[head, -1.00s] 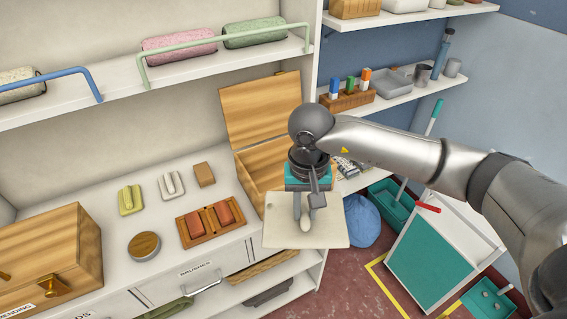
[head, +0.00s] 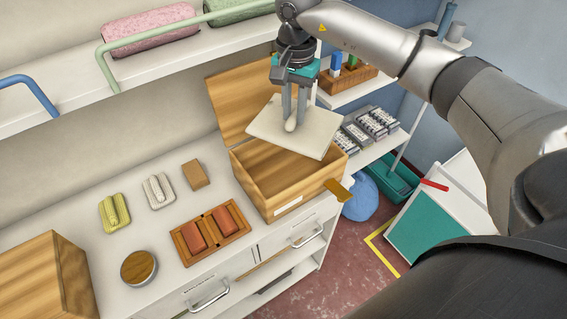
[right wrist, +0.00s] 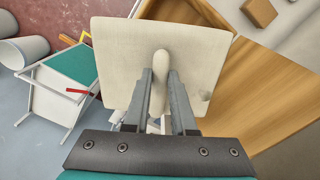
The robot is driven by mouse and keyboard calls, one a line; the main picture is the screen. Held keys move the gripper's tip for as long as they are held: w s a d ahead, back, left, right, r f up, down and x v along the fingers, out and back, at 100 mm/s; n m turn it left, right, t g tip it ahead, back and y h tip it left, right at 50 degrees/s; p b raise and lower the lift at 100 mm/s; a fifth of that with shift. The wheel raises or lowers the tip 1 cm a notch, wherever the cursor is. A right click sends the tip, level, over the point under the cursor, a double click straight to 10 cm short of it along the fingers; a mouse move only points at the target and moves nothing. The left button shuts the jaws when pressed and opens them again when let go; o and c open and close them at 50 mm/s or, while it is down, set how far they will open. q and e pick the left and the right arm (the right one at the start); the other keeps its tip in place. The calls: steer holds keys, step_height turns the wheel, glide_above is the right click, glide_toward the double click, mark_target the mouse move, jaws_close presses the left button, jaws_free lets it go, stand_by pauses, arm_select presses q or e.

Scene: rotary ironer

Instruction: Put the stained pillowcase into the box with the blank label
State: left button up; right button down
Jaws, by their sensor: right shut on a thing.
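The pillowcase (head: 318,134) is a flat cream square with a raised fold in its middle. It also shows in the right wrist view (right wrist: 115,50), with a small greyish spot near its right edge. My right gripper (head: 291,122) is shut on the fold and holds the pillowcase, slightly tilted, above the open wooden box (head: 313,189). The box has a blank white label (head: 288,205) on its front, and its lid (head: 240,100) stands up at the back. The pillowcase hides part of the box's opening. My left gripper is not in view.
A second wooden box (head: 45,285) stands at the left. A tray with red-brown blocks (head: 210,232), a round tin (head: 139,267) and brushes (head: 115,211) lie on the counter. A shelf with a green rail (head: 160,33) runs above. Small packs (head: 370,125) lie on the right shelf.

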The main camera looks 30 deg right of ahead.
step_height(320, 180, down, 4)
steer(key=shift+s+f+b, duration=0.1)
steer(key=shift+f+b, duration=0.05)
steer(key=shift+b, duration=1.05)
steer(key=shift+f+b, duration=0.3)
steer(key=shift+f, duration=0.2)
steer(key=c, duration=0.7)
jaws_free()
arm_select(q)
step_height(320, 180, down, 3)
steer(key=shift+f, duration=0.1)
arm_select(e)
steer(key=shift+o, duration=0.2)
step_height(320, 180, up, 14)
steer(key=shift+f, duration=0.2)
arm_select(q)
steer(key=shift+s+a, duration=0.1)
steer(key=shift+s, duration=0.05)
arm_select(e)
steer(key=shift+r, duration=0.85)
